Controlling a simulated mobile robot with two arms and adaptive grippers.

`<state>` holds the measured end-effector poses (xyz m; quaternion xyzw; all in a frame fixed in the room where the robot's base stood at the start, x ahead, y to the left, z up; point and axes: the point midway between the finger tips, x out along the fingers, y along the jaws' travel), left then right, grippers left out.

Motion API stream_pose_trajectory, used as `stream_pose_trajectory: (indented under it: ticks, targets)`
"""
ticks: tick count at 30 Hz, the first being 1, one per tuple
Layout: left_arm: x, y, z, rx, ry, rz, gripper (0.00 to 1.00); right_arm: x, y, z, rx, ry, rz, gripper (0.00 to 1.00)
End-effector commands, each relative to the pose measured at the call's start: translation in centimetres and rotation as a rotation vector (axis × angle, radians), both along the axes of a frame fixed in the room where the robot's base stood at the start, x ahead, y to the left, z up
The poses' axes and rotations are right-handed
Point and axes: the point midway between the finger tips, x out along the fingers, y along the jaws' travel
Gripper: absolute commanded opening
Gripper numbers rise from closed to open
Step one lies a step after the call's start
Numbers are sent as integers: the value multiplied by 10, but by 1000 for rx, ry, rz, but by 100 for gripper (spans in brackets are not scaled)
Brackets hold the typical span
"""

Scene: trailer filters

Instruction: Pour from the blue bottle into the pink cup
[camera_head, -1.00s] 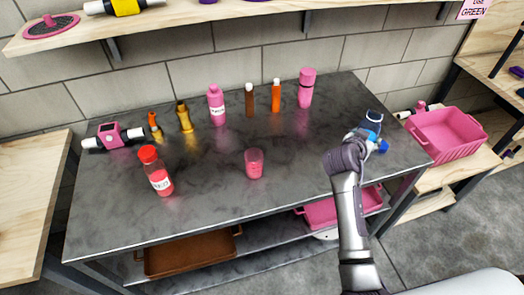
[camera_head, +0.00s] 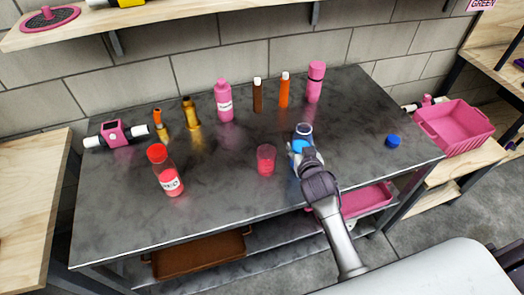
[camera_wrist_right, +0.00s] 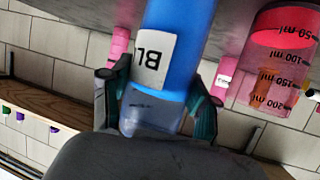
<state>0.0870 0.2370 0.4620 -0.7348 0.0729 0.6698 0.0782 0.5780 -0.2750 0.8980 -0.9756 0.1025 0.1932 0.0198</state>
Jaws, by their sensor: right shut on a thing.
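The blue bottle (camera_head: 304,130) is held over the table, to the right of the pink cup (camera_head: 265,160). It looks roughly upright and uncapped. My right gripper (camera_head: 303,153) is shut around it. In the right wrist view the blue bottle (camera_wrist_right: 180,50), with a white label, sits between the fingers of my right gripper (camera_wrist_right: 157,105). The pink cup stands upright on the table, apart from the bottle. In the wrist view the pink cup (camera_wrist_right: 275,75) shows volume marks, upside down, and a red base. My left gripper is not in view.
A blue cap (camera_head: 392,141) lies on the table (camera_head: 235,205) at the right. A red-capped bottle (camera_head: 166,172) stands left of the cup. Several bottles, including a pink one (camera_head: 224,102), line the back. A pink crate (camera_head: 453,125) is beyond the right edge.

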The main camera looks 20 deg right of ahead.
Motion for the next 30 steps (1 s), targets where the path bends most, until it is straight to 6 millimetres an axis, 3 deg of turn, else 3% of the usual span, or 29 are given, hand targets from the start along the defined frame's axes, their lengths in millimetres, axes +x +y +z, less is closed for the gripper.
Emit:
stream_pose_trajectory:
  ticks: [11, 30]
  targets:
    - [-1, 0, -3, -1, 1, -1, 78, 1, 0, 1, -30, 1, -2, 12]
    - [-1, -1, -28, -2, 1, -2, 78, 1, 0, 5, -329, 45, -2, 12]
